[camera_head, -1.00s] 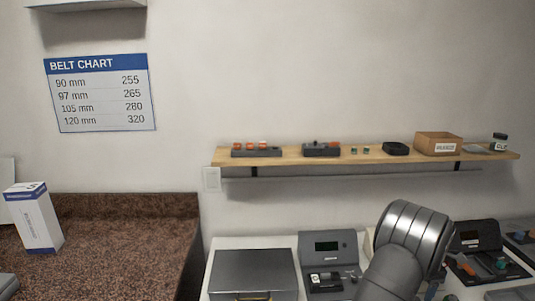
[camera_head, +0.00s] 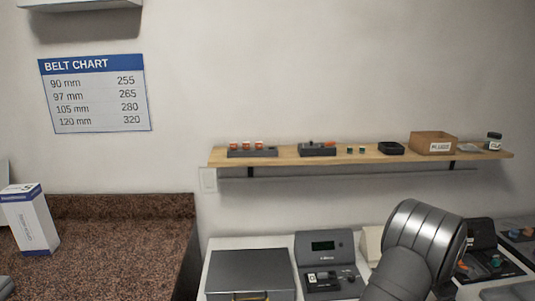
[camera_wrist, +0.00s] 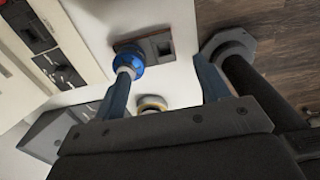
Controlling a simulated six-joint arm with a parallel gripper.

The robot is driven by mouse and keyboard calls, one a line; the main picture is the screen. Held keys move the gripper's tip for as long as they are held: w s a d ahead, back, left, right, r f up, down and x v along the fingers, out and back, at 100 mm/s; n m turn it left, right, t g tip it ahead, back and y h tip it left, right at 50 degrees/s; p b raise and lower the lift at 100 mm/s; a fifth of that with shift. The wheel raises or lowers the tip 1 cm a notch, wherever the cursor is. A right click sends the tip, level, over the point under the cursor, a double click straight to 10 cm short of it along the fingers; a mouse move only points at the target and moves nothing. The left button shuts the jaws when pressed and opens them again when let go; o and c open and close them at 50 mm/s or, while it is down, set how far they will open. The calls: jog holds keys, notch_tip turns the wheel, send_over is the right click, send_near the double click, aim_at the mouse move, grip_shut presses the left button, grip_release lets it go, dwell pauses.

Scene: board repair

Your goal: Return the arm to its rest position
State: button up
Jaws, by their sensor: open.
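My arm (camera_head: 428,235) shows in the head view as a rounded metal link at the lower right, in front of the bench devices. My gripper does not show in the head view. In the wrist view my gripper (camera_wrist: 165,95) is open, with its two blue-grey fingers spread apart. A blue round part (camera_wrist: 129,60) on a dark holder (camera_wrist: 160,45) shows beyond the left finger. A pale round part with a yellowish ring (camera_wrist: 152,103) shows between the fingers. I cannot tell whether either touches a finger.
In the head view a grey lidded box (camera_head: 250,272) and a grey device with a display (camera_head: 327,262) stand on the white bench. A wooden shelf (camera_head: 290,158) holds small parts above. A brown counter (camera_head: 120,235) with a white carton (camera_head: 30,220) lies left.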

jog(key=s+d+r, duration=0.1)
jog(key=s+r, duration=0.3)
jog(key=s, duration=0.2)
jog(key=w+a+r, duration=0.2)
jog(key=w+a, duration=0.7)
jog(key=a, duration=0.3)
jog(key=w+a+r, duration=0.1)
jog(key=w+a, duration=0.8)
jog(key=a, duration=0.3)
jog(key=w+a+r, duration=0.1)
jog(key=w+a, duration=0.1)
jog(key=a, duration=1.1)
jog(key=w+a+r+m, duration=0.1)
jog(key=w+a+r, duration=0.1)
jog(key=a, duration=1.1)
jog(key=shift+w+a+r, duration=0.15)
jog(key=shift+a, duration=0.05)
jog(key=s+d+f, duration=0.2)
jog(key=d, duration=1.8)
jog(key=shift+d+f, duration=0.2)
jog(key=shift+d, duration=0.2)
